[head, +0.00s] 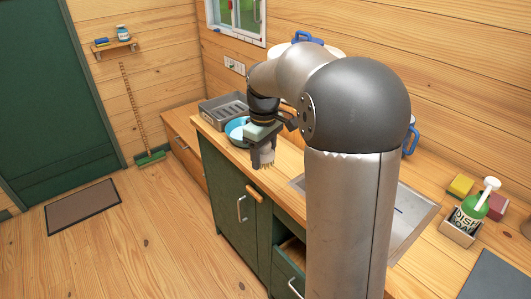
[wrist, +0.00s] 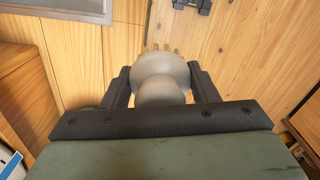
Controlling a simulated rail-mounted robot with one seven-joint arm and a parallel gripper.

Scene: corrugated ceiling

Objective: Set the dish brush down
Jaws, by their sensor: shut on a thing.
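My gripper (head: 262,155) is shut on the dish brush (head: 267,158), whose pale bristles point down over the front edge of the wooden counter. In the wrist view the dish brush (wrist: 162,78) shows as a rounded pale grey body between the two dark fingers of my gripper (wrist: 162,88), with bristle tips at its far side. The wooden counter (head: 290,166) lies below and beside it. I cannot tell whether the bristles touch the counter.
A blue bowl (head: 236,130) and a grey rack (head: 222,108) stand behind my gripper on the counter. Some bare counter shows right of the brush. Green cabinets (head: 235,205) are below.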

